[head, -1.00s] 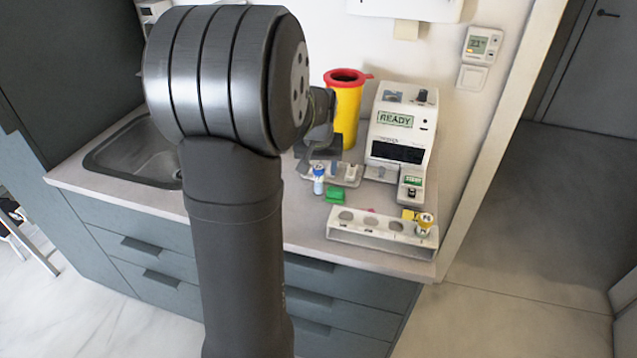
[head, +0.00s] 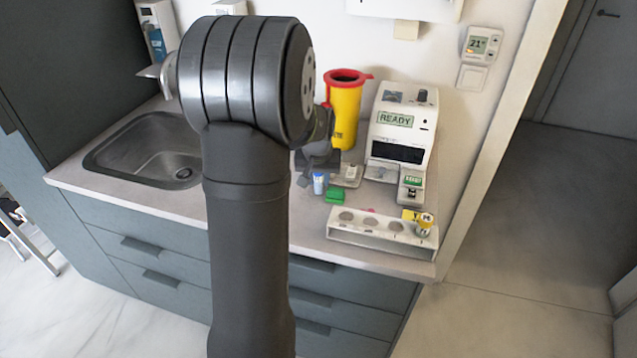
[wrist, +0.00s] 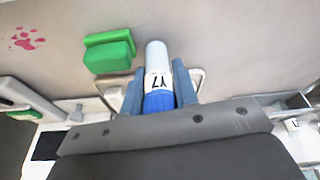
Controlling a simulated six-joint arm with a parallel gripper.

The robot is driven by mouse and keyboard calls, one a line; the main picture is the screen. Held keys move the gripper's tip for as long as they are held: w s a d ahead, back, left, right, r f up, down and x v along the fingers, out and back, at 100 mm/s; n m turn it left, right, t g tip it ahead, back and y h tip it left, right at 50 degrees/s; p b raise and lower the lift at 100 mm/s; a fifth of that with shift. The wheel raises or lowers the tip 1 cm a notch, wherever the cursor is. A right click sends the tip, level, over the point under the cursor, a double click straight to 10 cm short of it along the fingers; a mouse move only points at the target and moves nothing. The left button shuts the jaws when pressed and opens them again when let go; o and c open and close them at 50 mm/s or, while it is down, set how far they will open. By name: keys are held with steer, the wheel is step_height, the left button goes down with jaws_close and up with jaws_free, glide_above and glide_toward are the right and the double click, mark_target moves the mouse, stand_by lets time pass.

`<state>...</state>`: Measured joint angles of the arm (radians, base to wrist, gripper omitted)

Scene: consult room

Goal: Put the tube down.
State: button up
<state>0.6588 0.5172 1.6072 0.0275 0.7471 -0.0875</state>
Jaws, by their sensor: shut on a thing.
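The tube (wrist: 157,88), white at one end and blue at the other with a dark-lettered label, sits between the two blue-grey fingers of my gripper (wrist: 159,86) in the wrist view. The gripper is shut on it. In the head view the tube (head: 319,184) shows just left of a green block (head: 335,197), below my dark gripper, whose fingers are hard to make out there. I cannot tell whether the tube touches the counter.
A white rack (head: 372,232) with round holes stands at the counter's front edge, a yellow-topped tube (head: 425,222) at its right end. Behind are a white READY device (head: 403,125) and a yellow bin (head: 345,108) with a red rim. A sink (head: 150,150) lies left.

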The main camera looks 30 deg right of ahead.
steer(key=shift+r, duration=0.4)
steer(key=r, duration=0.4)
steer(key=shift+s+d, duration=0.25)
steer(key=shift+s, duration=0.15)
steer(key=s+d+r, duration=0.4)
steer(key=s+r, duration=0.2)
steer(key=s, duration=0.4)
steer(key=w+a+f+n, duration=0.2)
steer(key=w+a, duration=0.5)
steer(key=w, duration=0.6)
steer(key=w+a+f+n, duration=0.1)
steer(key=w+a+f, duration=0.1)
steer(key=w+a, duration=0.4)
steer(key=w+a+f+n+y, duration=0.1)
steer(key=w+a, duration=0.6)
steer(key=a, duration=0.8)
steer(key=w+a+f+n, duration=0.2)
steer(key=w+a+f, duration=0.1)
steer(key=w+a, duration=0.4)
steer(key=shift+a+n+t+y, duration=0.3)
steer(key=shift+a+n+y, duration=0.1)
steer(key=shift+a, duration=1.4)
steer(key=shift+s, duration=0.1)
